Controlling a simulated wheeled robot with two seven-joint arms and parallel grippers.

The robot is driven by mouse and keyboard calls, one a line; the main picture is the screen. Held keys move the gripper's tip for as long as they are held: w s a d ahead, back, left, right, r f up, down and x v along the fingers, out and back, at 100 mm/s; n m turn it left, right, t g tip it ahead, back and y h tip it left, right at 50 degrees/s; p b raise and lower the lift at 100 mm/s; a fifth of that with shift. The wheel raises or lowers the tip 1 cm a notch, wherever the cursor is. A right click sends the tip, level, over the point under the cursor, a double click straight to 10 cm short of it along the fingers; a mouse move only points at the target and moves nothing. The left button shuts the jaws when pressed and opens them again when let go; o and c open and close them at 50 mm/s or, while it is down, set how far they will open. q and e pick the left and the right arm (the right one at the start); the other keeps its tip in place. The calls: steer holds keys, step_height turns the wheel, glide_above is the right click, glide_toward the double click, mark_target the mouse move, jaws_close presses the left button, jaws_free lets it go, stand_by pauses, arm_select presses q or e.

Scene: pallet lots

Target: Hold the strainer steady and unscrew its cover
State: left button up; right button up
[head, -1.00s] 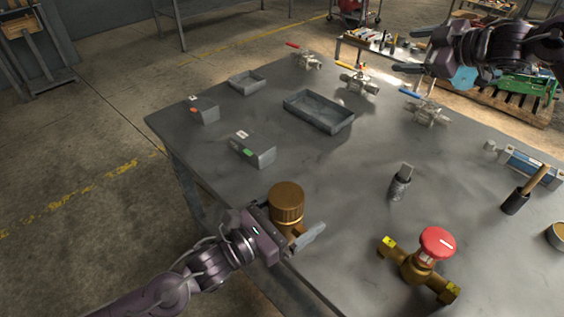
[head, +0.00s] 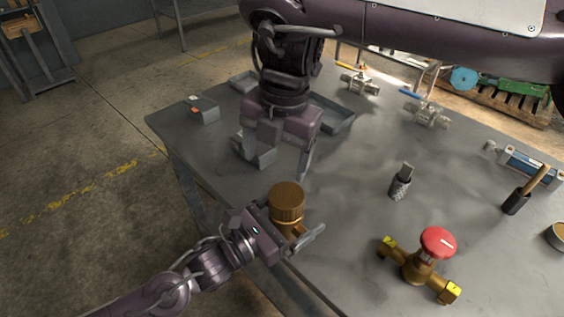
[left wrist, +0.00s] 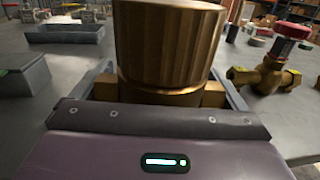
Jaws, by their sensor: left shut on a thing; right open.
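The brass strainer (head: 297,231) stands near the table's front left edge, with its ribbed round cover (head: 286,200) on top. My left gripper (head: 292,238) is shut on the strainer's body below the cover. In the left wrist view the ribbed cover (left wrist: 168,45) rises upright between the fingers, and part of the brass body (left wrist: 212,95) shows under it. My right gripper (head: 275,160) is open and empty, pointing down, above and behind the cover and apart from it. The strainer's lower part is mostly hidden by my left gripper.
A brass valve with a red knob (head: 437,243) stands at the right front. A knurled tool (head: 401,182) stands mid-table. Grey boxes and trays, including one box (head: 203,109), lie at the back left. Several metal valves (head: 427,112) lie at the back. The table between is clear.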

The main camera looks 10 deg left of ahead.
mark_target(283, 193)
steer(key=shift+s+d+f+h, duration=0.55)
steer(key=shift+d+h, duration=0.05)
steer(key=shift+d, duration=0.1)
step_height(283, 193, down, 8)
steer(key=shift+r, duration=0.1)
